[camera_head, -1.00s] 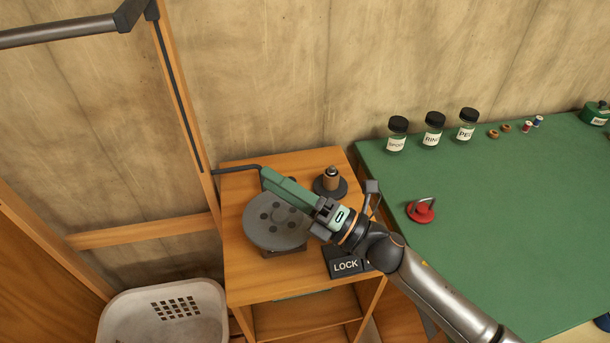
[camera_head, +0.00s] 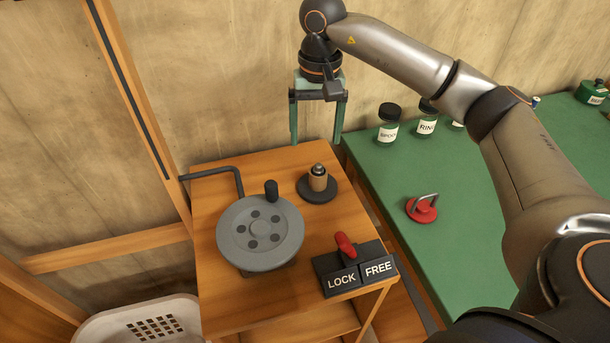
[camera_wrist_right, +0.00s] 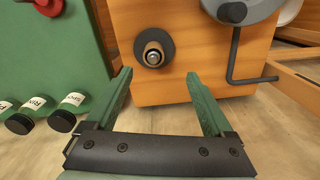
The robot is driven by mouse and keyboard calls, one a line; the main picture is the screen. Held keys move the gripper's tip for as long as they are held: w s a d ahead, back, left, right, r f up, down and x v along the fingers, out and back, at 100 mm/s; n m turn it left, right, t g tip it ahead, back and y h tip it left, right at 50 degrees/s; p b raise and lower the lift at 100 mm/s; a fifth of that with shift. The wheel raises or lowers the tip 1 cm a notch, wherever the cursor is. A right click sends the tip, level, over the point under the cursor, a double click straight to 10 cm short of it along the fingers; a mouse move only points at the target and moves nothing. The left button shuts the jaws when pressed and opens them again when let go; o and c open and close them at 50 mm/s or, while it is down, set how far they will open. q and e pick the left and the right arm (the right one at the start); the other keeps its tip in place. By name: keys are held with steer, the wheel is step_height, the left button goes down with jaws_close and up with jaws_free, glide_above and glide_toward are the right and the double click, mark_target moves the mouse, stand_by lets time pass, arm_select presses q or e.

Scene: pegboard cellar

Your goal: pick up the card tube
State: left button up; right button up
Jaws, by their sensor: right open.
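The card tube appears to be the short brown cylinder (camera_head: 318,180) standing upright on a round black base on the wooden cabinet top, with a metal pin showing at its top. It also shows in the right wrist view (camera_wrist_right: 152,50), seen end-on just beyond the fingertips. My right gripper (camera_head: 317,138) is open and empty, fingers pointing down, behind the tube in the head view and apart from it. In the right wrist view its two green fingers (camera_wrist_right: 159,76) are spread wide, with the tube ahead of the gap. My left gripper is not in view.
A grey wheel (camera_head: 260,232) with a black knob stands left of the tube. A LOCK/FREE box (camera_head: 355,270) with a red lever is in front. A bent dark rod (camera_head: 215,172) lies behind the wheel. The green table (camera_head: 460,240) with jars (camera_head: 388,128) is at right.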

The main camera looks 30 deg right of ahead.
mark_target(319, 164)
steer(key=shift+d+f, duration=0.2)
steer(key=shift+d, duration=0.2)
step_height(319, 164, down, 6)
steer(key=shift+f, duration=0.15)
steer(key=shift+w+d+f, duration=0.1)
steer(key=shift+d+f, duration=0.05)
steer(key=shift+f, duration=2.6)
jaws_close()
